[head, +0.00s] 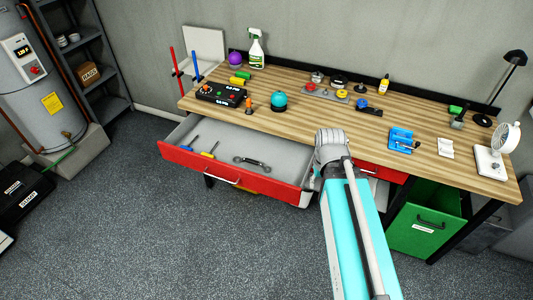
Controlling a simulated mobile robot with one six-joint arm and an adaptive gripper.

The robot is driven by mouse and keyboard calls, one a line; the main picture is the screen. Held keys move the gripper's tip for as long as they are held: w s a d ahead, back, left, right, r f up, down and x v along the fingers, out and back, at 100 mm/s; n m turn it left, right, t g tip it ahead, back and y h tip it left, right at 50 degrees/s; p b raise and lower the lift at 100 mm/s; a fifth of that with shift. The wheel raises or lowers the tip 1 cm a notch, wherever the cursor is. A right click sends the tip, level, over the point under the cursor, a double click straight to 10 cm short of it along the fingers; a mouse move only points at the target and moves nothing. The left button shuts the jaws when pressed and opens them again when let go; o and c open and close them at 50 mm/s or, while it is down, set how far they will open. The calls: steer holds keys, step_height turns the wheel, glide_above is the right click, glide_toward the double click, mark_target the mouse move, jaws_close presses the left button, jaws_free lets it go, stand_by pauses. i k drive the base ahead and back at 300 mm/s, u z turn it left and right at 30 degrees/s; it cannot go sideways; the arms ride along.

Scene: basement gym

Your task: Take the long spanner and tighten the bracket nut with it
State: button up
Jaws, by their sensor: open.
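A dark grey spanner (252,162) lies flat in the open red-fronted drawer (230,179) under the workbench. It is the only spanner I can make out. I cannot pick out the bracket nut with certainty; small fittings on the bench are too small to tell. My arm reaches up from the bottom, right of the drawer. My gripper is hidden behind the arm, so its place relative to the spanner cannot be seen.
Screwdrivers with blue (196,140) and yellow (215,147) handles lie left in the drawer. The wooden bench (300,118) carries a control box (220,94), a blue vise-like tool (402,139) and a fan (498,150). Floor in front is clear.

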mark_target(248, 160)
steer(key=i, duration=1.25)
steer(key=u, duration=0.75)
